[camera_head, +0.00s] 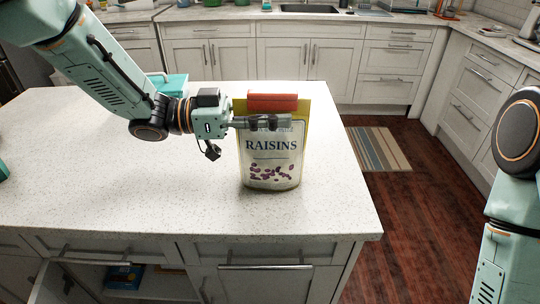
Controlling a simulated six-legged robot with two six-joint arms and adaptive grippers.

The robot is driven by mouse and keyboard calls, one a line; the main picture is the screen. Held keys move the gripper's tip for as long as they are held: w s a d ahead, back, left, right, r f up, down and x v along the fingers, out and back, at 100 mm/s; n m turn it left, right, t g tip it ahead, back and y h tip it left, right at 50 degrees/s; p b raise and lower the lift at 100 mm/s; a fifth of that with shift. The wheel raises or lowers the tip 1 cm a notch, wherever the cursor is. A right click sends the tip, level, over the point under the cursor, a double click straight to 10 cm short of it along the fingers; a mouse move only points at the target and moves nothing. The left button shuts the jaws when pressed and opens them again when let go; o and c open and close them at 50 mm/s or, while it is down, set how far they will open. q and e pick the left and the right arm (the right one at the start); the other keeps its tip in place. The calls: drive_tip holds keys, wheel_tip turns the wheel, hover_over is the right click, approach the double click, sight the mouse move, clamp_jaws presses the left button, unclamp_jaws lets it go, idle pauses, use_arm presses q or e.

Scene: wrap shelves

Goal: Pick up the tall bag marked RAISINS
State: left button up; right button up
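The tall bag marked RAISINS (270,165) stands upright on the near speckled counter (90,185), close to its right edge. It has a pale front, yellow edges and pictures of raisins near the bottom. A red-orange strip (272,102) lies across its top. My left gripper (275,122) reaches in from the left, and a dark finger crosses the front of the bag just above the lettering. The other finger is not clearly visible, so I cannot tell whether the gripper is closed on the bag. My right arm shows at the right edge; its gripper is out of view.
A teal box (170,84) stands on the counter behind my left arm. The counter's front left is clear. Below it, an open cabinet holds a blue box (125,277). A striped rug (378,149) lies on the wood floor to the right. White cabinets line the back.

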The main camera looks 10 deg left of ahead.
use_arm(q)
drive_tip(key=shift+d, duration=0.15)
drive_tip(key=shift+c, duration=1.3)
clamp_jaws()
drive_tip(key=shift+s, duration=0.1)
